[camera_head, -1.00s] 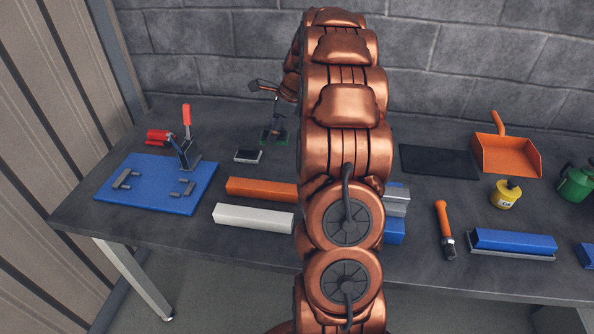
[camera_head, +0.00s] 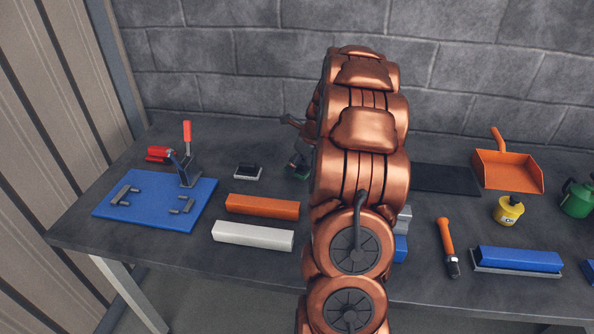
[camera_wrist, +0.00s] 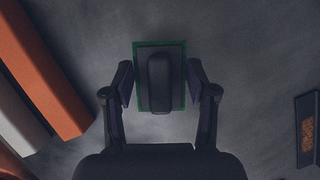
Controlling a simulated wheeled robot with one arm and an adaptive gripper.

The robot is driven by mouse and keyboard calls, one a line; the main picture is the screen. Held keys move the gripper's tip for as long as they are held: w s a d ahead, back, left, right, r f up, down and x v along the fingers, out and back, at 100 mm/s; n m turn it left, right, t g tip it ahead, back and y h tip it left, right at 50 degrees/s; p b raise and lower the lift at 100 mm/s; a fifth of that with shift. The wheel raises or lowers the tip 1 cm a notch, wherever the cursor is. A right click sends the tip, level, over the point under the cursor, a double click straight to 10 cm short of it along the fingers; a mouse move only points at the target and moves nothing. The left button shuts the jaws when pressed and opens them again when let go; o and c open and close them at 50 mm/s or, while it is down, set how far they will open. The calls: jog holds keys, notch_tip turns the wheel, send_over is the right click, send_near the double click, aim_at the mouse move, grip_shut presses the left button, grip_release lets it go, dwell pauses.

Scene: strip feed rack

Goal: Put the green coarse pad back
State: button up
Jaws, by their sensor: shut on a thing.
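The green coarse pad (camera_wrist: 139,100) shows in the wrist view as a dark block with a green edge and a black upright grip on top. My gripper (camera_wrist: 160,85) is shut on it, with one finger on each side. In the head view the green pad (camera_head: 298,173) shows small at the left edge of my arm, which hides part of it and most of my gripper (camera_head: 296,157). Whether the pad touches the table or hangs just above it I cannot tell.
A white-edged pad (camera_head: 248,173) sits left of the green one. Orange (camera_head: 262,207) and white (camera_head: 252,236) bars lie in front. A blue board (camera_head: 150,208) with a red-handled clamp is at left. A black mat (camera_head: 445,179) and an orange dustpan (camera_head: 507,171) are at right.

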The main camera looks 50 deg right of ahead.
aim_at(299, 168)
jog(key=shift+f+p, duration=0.3)
jog(key=shift+f, duration=1.35)
jog(key=o, duration=1)
jog(key=shift+f, duration=0.1)
